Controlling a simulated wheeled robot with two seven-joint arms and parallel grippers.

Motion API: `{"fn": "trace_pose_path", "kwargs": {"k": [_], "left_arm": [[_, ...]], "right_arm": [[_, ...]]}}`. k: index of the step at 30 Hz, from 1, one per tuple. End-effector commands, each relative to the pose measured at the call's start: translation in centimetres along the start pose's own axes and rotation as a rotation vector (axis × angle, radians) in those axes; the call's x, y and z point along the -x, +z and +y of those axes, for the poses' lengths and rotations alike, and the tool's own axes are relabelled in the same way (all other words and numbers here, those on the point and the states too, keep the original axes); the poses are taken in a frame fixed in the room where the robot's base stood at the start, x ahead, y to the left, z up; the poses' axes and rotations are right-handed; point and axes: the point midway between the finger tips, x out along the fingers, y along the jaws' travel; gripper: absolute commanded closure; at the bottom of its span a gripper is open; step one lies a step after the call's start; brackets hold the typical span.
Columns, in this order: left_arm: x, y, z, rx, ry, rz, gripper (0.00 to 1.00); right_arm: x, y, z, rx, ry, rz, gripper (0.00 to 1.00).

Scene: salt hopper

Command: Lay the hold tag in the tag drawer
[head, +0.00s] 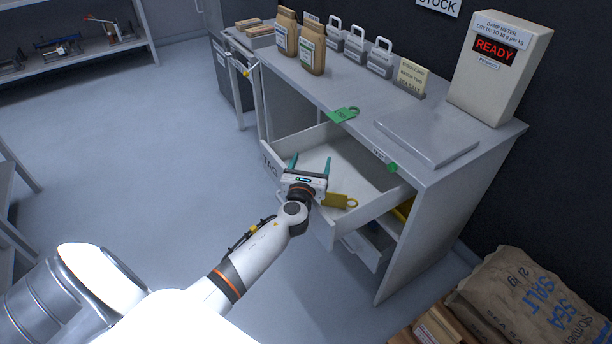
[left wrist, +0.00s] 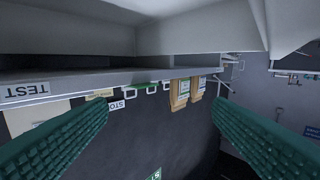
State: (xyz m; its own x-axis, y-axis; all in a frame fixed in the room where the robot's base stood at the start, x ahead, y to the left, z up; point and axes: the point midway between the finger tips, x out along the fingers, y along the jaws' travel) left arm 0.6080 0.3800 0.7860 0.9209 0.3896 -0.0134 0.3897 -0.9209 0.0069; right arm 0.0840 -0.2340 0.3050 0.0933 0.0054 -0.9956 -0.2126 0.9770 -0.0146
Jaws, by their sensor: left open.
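The pulled-out tag drawer (head: 378,203) juts from the counter, its front lettered "TAG". A yellow tag (head: 340,201) with a ring end lies in it near the front, partly hidden by my gripper. A green tag (head: 342,115) lies on the counter's edge above the drawer. I cannot read either tag to tell which is the hold tag. My left gripper (head: 310,164) is open with teal fingers apart, over the drawer's front part and beside the yellow tag. Its fingers (left wrist: 160,112) show empty in the left wrist view. My right gripper is not in view.
The counter holds paper bags (head: 312,46), several handled weights (head: 354,44), a card stand (head: 410,78), a grey plate (head: 425,140) and a damp meter (head: 498,75) reading READY. A sea salt sack (head: 525,295) is at lower right. The floor at left is clear.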

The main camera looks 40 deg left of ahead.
Motion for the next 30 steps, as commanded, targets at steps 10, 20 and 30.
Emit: {"fn": "trace_pose_path", "kwargs": {"k": [10,20,30], "left_arm": [[7.2,-0.3,0.1,0.000,0.003,-0.003,0.25],[11.6,-0.6,0.1,0.000,0.002,0.004,0.25],[12.0,-0.6,0.1,0.000,0.001,0.005,0.25]], "right_arm": [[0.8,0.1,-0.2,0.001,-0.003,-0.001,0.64],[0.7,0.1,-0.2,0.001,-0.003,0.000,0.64],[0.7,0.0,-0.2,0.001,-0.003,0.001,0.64]]}}
